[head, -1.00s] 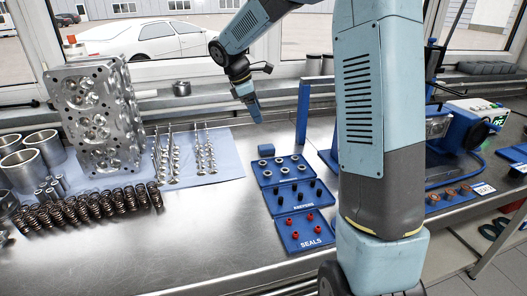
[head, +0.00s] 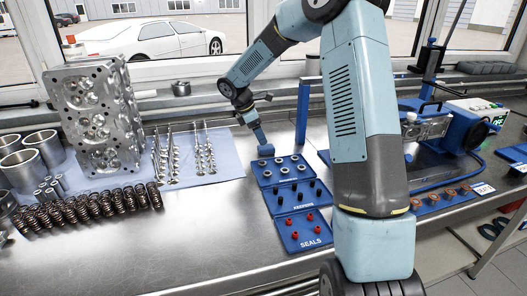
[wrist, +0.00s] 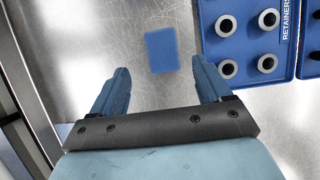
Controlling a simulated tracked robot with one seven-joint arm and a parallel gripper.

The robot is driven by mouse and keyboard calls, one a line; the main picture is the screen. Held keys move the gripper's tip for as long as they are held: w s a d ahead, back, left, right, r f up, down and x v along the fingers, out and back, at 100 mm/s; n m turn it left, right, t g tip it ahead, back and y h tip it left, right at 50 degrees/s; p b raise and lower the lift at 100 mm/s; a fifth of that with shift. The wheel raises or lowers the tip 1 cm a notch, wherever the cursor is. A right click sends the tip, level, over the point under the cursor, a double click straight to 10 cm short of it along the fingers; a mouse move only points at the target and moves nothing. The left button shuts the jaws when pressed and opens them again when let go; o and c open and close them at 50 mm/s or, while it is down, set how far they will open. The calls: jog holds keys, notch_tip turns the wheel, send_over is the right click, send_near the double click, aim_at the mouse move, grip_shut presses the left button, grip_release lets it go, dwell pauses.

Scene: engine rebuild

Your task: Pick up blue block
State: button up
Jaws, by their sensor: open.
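The blue block (wrist: 162,50) lies on the metal bench just beyond my gripper (wrist: 160,85) in the wrist view. My gripper is open, its two blue fingers spread wide, with bare bench between them. The block is ahead of the fingertips and roughly centred between them, apart from both. In the head view my gripper (head: 260,140) points down from above, right over the block (head: 266,150), and partly covers it.
A blue tray (head: 277,182) of retainers, keepers and seals sits close beside the block. A blue post (head: 303,115) stands to the right. The cylinder head (head: 95,115), valves and springs (head: 85,207) are at the left.

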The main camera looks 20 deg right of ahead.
aim_at(265, 147)
jog(key=shift+x, duration=2.95)
jog(key=shift+s, duration=0.15)
jog(key=shift+c, duration=0.3)
jog(key=c, duration=1)
jog(key=shift+r, duration=0.15)
